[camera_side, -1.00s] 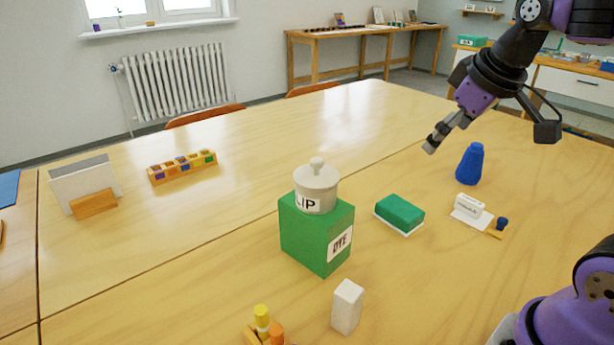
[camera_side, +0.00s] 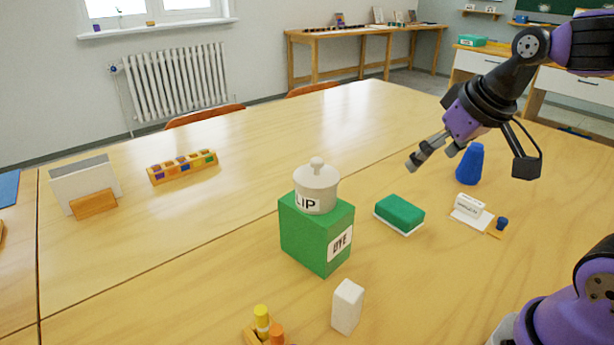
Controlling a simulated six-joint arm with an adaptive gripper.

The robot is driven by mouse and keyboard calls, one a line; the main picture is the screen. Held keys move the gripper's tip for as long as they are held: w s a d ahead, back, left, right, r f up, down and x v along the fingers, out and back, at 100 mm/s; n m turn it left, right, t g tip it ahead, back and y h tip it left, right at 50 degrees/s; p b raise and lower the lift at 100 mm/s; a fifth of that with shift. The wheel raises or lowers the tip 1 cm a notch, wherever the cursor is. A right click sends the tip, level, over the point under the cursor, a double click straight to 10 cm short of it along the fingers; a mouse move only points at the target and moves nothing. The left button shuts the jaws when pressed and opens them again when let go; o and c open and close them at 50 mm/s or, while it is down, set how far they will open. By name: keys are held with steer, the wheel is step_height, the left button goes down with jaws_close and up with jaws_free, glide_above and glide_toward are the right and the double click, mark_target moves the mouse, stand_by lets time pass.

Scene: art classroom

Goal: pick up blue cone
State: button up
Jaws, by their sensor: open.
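The blue cone (camera_side: 471,166) stands upright on the table at the right, with a narrow flat top. My gripper (camera_side: 414,165) is above the table, pointing down and to the left. In the picture its fingertips are left of the cone, and part of the gripper shows close to the cone's upper left. I cannot tell the exact depth between them. My gripper is open and nothing shows between its fingers.
A green sponge-like block (camera_side: 400,213) lies in front of the cone. A white block on a card (camera_side: 469,208) and a small blue-knobbed stamp (camera_side: 500,225) lie nearby. A green box (camera_side: 312,238) carries a lidded jar (camera_side: 316,188). The table behind is mostly clear.

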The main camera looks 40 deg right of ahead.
steer(key=w+d+m+h, duration=0.1)
steer(key=w+d+m, duration=0.3)
steer(key=d, duration=0.7)
steer(key=m+g+h, duration=0.1)
steer(key=m+h, duration=0.1)
steer(key=m, duration=0.1)
glide_toward(480, 147)
steer(key=x, duration=0.4)
steer(key=shift+w+a+f, duration=0.1)
steer(key=shift+w+a, duration=0.2)
steer(key=shift+w, duration=0.05)
steer(key=shift+g, duration=0.3)
steer(key=x, duration=0.5)
steer(key=shift+s+d, duration=0.2)
steer(key=shift+s, duration=0.05)
steer(key=x, duration=0.5)
steer(key=shift+w+d+f, duration=0.2)
steer(key=shift+f, duration=0.1)
steer(key=c, duration=1.4)
